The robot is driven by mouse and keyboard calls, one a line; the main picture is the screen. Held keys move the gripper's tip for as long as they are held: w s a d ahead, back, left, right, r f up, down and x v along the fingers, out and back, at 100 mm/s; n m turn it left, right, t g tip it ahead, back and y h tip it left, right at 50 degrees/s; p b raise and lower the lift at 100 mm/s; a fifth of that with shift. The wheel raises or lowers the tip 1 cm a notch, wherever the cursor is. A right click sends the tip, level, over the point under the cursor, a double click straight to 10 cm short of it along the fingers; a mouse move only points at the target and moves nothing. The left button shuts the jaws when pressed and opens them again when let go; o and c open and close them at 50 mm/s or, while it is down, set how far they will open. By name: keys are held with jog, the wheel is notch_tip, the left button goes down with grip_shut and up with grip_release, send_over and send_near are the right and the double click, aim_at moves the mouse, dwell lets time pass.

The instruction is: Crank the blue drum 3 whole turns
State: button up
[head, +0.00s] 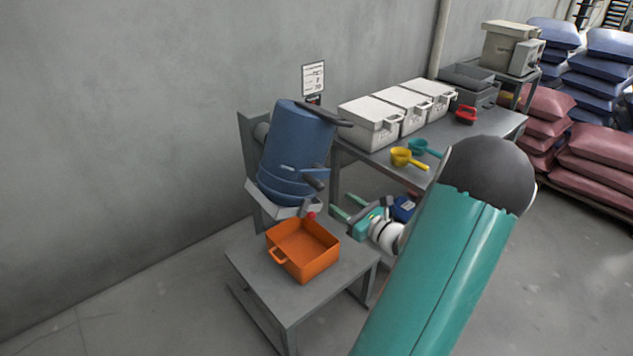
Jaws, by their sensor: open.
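The blue drum (297,140) sits tilted in a grey stand against the wall. A dark crank-like arm (332,116) sticks out to the right at its top. A dark grip (314,178) shows on its lower right side. A small red knob (311,216) is at the drum's foot. My gripper (349,207) is open, with two teal fingers pointing left toward the drum. It is to the right of and below the dark grip, apart from it. No object shows between the fingers.
An orange bin (303,250) stands on a low grey table (262,285) below the drum. The bench (353,157) behind holds white lidded boxes (372,122), a yellow scoop (402,157), a teal scoop (419,147) and a red item (466,115). Stacked sacks (600,150) stand at right.

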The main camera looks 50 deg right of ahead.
aim_at(315, 184)
jog(key=w+d, duration=0.1)
jog(key=w, duration=0.7)
jog(key=w+d, duration=0.1)
jog(key=w, duration=0.3)
jog(key=shift+w+d, duration=0.2)
jog(key=shift+d, duration=0.1)
grip_shut()
